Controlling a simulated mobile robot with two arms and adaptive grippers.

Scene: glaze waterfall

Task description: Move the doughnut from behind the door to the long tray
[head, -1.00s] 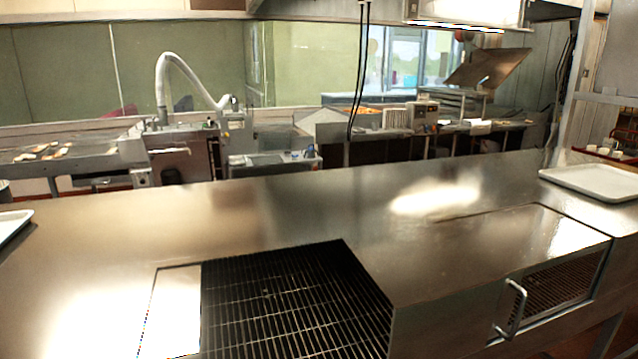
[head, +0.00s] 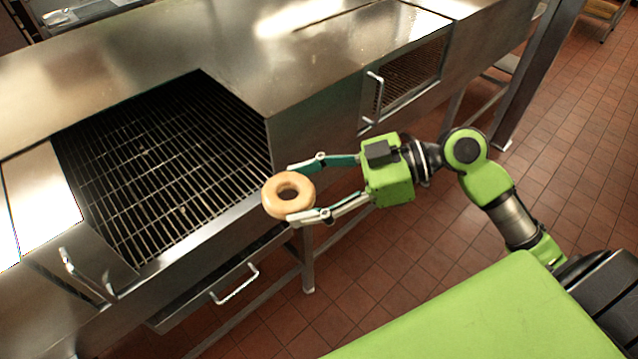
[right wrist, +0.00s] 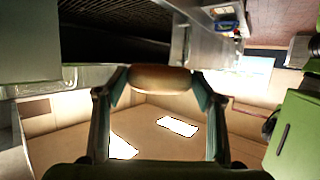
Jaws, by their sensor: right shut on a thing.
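A glazed, light-brown doughnut (head: 288,195) is held between the fingertips of my right gripper (head: 305,190), in front of the steel counter's front edge. The doughnut's edge (right wrist: 160,78) also shows between the two fingers in the right wrist view. A small door with a bar handle and a mesh window (head: 405,80) is in the counter front, to the upper right of the gripper; it looks shut. The long tray cannot be made out in the current views. My left gripper is not in view.
A recessed black wire grate (head: 160,160) lies left of the doughnut, sunk into the steel counter (head: 235,50). A drawer with a handle (head: 235,285) is below it. Table legs stand under the counter. The tiled floor (head: 560,150) is open at the right.

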